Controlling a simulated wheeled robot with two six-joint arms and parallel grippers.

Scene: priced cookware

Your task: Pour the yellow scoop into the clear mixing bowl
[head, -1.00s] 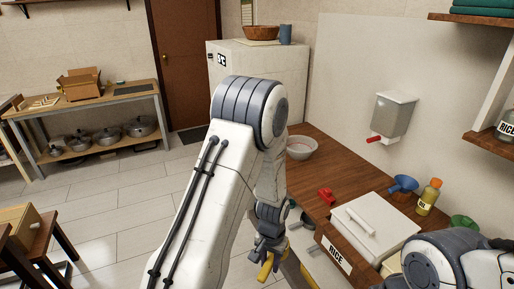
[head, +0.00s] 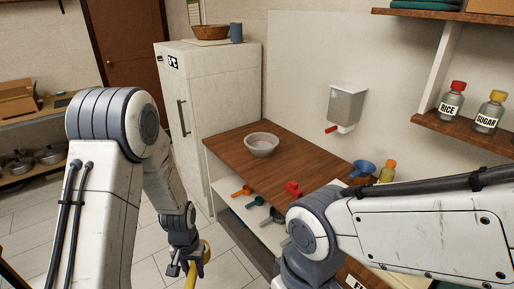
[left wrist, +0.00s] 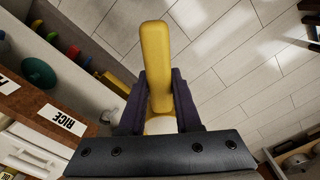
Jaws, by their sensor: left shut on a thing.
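My left gripper (head: 190,262) is shut on the yellow scoop (head: 205,250), held over the floor in front of the counter. In the left wrist view the scoop's yellow handle (left wrist: 156,60) stands between the two fingers of the left gripper (left wrist: 159,98); something pale shows at its lower end, and the rest of the scoop is hidden. The mixing bowl (head: 262,147) stands on the wooden counter, ahead and to the right of the left gripper, and looks translucent grey. My right arm crosses the lower right of the head view; its gripper is not seen.
A red clip-like object (head: 293,188) lies near the counter's front edge. Orange (head: 241,191) and teal (head: 257,201) scoops are below that edge. A blue funnel (head: 364,168) and wall dispenser (head: 345,104) are farther right. Counter around the bowl is clear.

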